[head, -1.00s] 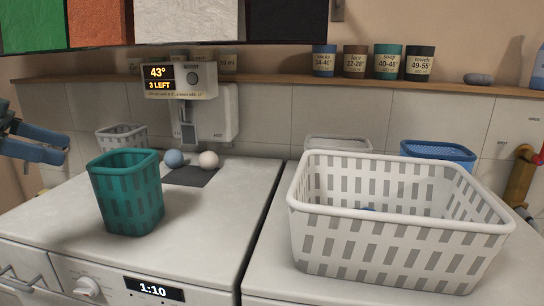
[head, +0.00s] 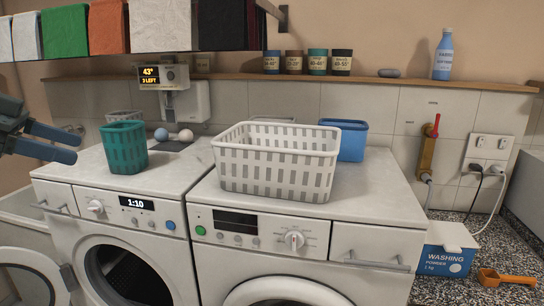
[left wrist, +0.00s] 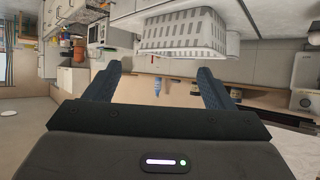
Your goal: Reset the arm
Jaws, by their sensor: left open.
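My left gripper (head: 50,142) is at the left edge of the head view, in the air to the left of the teal basket. Its two blue fingers are apart and nothing is between them. In the left wrist view the fingers (left wrist: 158,88) also stand wide apart and empty. My right gripper does not show in either view.
A teal basket (head: 125,148) and a white basket (head: 278,160) stand on two white machines (head: 270,240). A blue bin (head: 352,140) stands behind. Cloths (head: 160,27) hang above. A washing powder box (head: 447,250) and orange scoop (head: 505,278) are at right. The left machine's door (head: 25,280) is open.

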